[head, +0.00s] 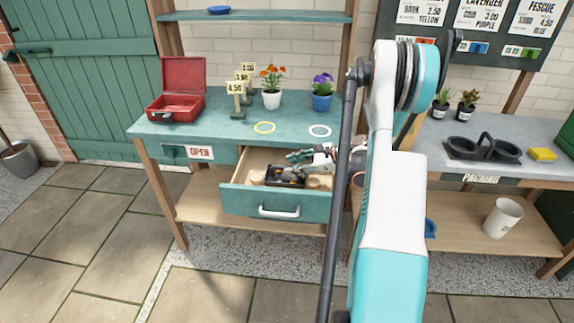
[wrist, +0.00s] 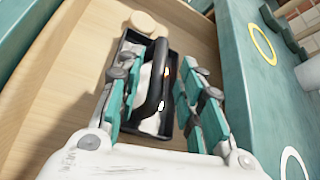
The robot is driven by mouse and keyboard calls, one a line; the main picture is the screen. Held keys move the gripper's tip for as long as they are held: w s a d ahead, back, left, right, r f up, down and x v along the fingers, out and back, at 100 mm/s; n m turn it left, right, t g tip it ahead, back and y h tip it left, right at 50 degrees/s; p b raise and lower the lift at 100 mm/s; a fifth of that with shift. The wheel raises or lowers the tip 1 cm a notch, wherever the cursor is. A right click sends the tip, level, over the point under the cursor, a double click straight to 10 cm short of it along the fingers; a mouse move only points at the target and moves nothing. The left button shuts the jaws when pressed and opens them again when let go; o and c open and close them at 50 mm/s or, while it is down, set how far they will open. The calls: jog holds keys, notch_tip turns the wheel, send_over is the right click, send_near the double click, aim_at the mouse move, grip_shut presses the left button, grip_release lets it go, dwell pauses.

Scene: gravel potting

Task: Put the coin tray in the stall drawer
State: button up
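The coin tray (head: 285,182) is a black tray with an arched handle. It lies inside the pulled-out teal-fronted stall drawer (head: 275,203), on its wooden bottom. The wrist view shows the tray (wrist: 128,45) with pale contents and its black handle (wrist: 156,78) between my fingers. My gripper (head: 298,156) is over the tray, fingers pointing into the drawer. In the wrist view my gripper (wrist: 160,80) is open, with visible gaps between its teal pads and the handle. Part of the tray is hidden behind the fingers and palm.
A round pale wooden piece (wrist: 143,22) is beside the tray's far end. On the teal counter (head: 215,125) are an open red cash box (head: 177,108), price signs, flower pots, a yellow ring (head: 264,128) and a white ring (head: 320,131). The grey packing bench stands to the right.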

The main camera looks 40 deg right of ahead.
jog(key=p+v, duration=0.2)
jog(key=v, duration=0.6)
jog(key=shift+c, duration=0.3)
dwell(0.7)
